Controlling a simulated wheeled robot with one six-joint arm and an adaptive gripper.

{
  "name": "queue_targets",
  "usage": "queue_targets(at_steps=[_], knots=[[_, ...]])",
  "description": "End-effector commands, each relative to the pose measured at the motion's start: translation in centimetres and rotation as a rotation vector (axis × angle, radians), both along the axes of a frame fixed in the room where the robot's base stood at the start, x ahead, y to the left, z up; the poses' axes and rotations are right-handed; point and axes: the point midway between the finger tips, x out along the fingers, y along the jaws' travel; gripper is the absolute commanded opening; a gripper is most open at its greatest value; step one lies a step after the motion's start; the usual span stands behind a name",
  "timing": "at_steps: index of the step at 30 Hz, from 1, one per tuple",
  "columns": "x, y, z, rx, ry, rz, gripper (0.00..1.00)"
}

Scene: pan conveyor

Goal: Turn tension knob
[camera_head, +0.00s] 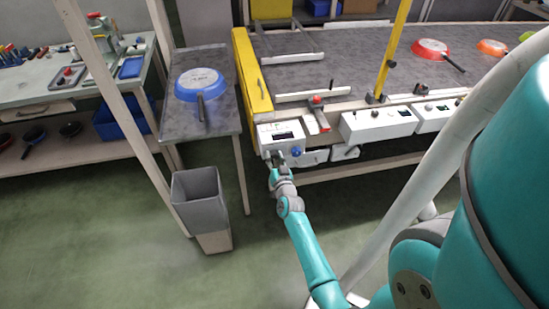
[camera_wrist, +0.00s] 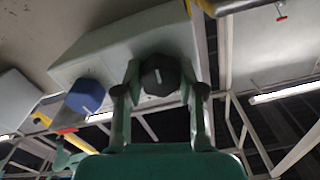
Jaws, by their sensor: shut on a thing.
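A dark round knob (camera_wrist: 160,75) with a pale pointer line sits on the face of a white control box (camera_head: 267,140). In the wrist view my gripper (camera_wrist: 160,95) has one finger on each side of this knob and is shut on it. The pointer line stands nearly upright in that view. A blue knob (camera_wrist: 85,96) is beside it on the same box, outside the fingers. In the head view my gripper (camera_head: 275,160) is at the front of the box, left of the blue knob (camera_head: 299,151), and hides the dark knob. No label is readable.
The conveyor (camera_head: 345,65) lies behind the box, with a yellow guard (camera_head: 252,75) at its left end. More white control boxes (camera_head: 378,125) are to the right. A grey bin (camera_head: 200,188) stands left of my arm, near a side table (camera_head: 175,125) with a blue pan (camera_head: 200,80).

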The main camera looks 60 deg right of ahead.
Motion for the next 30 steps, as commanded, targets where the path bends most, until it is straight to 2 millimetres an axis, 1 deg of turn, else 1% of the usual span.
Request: queue_targets(at_steps=[9, 24, 25, 26, 27, 28, 30], knots=[[0.04, 0.01, 0.01, 0.082, -0.096, 0.000, 0.04], [0.04, 0.01, 0.02, 0.096, -0.113, 0.000, 0.04], [0.04, 0.01, 0.02, 0.096, -0.113, 0.000, 0.44], [0.04, 0.01, 0.03, 0.096, -0.113, 0.000, 0.51], [0.04, 0.01, 0.03, 0.096, -0.113, 0.000, 0.61], [0.04, 0.01, 0.03, 0.096, -0.113, 0.000, 0.64], [0.03, 0.00, 0.03, 0.096, -0.113, 0.000, 0.64]])
